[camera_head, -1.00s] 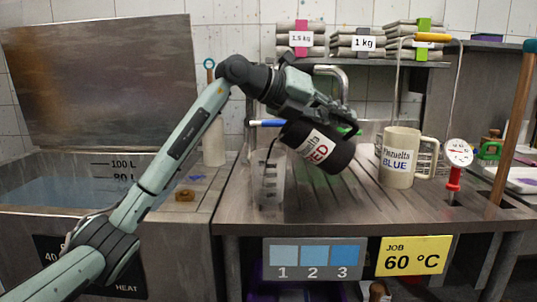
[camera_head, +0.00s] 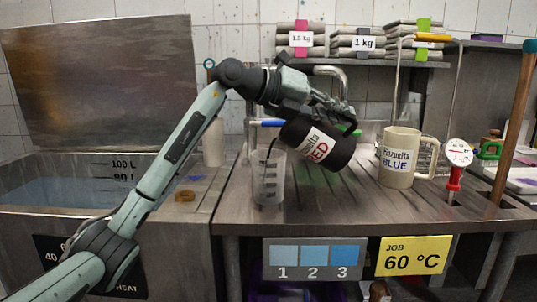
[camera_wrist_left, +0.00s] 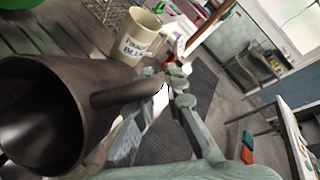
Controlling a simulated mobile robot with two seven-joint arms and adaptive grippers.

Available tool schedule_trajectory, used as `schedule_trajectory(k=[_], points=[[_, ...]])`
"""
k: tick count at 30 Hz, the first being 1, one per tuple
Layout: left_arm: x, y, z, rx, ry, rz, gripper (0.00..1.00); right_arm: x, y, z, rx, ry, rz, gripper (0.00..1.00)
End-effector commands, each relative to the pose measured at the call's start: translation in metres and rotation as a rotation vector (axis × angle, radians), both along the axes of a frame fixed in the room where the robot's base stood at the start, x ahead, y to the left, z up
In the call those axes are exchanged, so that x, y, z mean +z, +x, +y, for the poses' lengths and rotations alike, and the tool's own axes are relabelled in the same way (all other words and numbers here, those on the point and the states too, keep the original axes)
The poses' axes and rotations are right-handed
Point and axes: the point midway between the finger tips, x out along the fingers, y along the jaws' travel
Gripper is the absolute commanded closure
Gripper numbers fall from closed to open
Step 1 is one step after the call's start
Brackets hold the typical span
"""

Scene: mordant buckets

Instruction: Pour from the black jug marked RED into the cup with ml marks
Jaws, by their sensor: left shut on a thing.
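The black jug marked RED (camera_head: 318,146) is held in the air by my left gripper (camera_head: 338,112), tilted with its mouth toward the left. In the left wrist view the jug (camera_wrist_left: 40,110) shows a dark inside, and my left gripper (camera_wrist_left: 160,95) is shut on its handle. The clear cup with ml marks (camera_head: 268,178) stands upright on the slatted bench, below and left of the jug. The jug's mouth is close to the cup's rim. My right gripper is not in view.
A cream jug marked BLUE (camera_head: 400,158) stands to the right, and it also shows in the left wrist view (camera_wrist_left: 138,38). A red dial thermometer (camera_head: 456,165) is right of it. A water tank (camera_head: 60,190) is at left. A tap pipe (camera_head: 335,75) rises behind.

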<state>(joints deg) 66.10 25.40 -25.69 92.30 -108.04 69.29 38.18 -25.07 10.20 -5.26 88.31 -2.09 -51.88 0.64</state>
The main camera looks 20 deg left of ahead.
Motion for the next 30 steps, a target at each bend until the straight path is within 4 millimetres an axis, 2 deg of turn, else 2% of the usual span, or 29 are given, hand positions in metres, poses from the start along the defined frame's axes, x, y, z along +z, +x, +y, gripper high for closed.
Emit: schedule_trajectory(k=[30], points=[[0.0084, -0.0015, 0.0029, -0.007, -0.044, -0.029, 1.00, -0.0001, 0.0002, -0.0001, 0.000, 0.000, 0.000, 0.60]])
